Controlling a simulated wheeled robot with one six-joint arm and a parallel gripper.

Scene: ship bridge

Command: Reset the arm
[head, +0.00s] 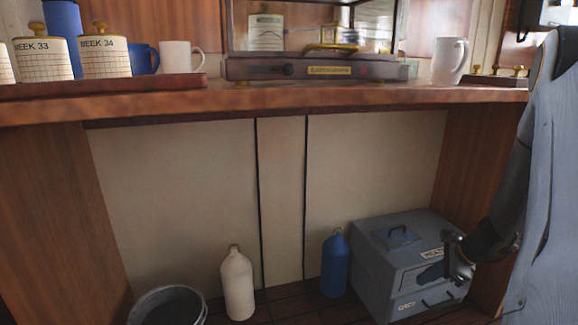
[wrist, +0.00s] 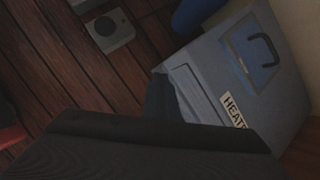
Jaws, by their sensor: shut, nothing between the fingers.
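My gripper (head: 456,260) is at the right of the head view, at the end of my dark arm. It appears in front of the right part of a grey box (head: 385,242) and hides some of it. The gripper is shut and holds nothing. In the wrist view, a large dark shape fills the bottom, and the grey box (wrist: 292,105) lies beyond it, with its lid handle and part of a label showing. I cannot tell the exact gap between gripper and box.
A wooden counter (head: 250,97) runs above, carrying mugs, canisters and a glass-cased instrument (head: 310,68). Below stand a bucket (head: 135,312), a white bottle (head: 237,285) and a blue bottle (head: 334,265). Wood panels (head: 70,210) close the sides. Open plank floor (wrist: 60,75) shows in the wrist view.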

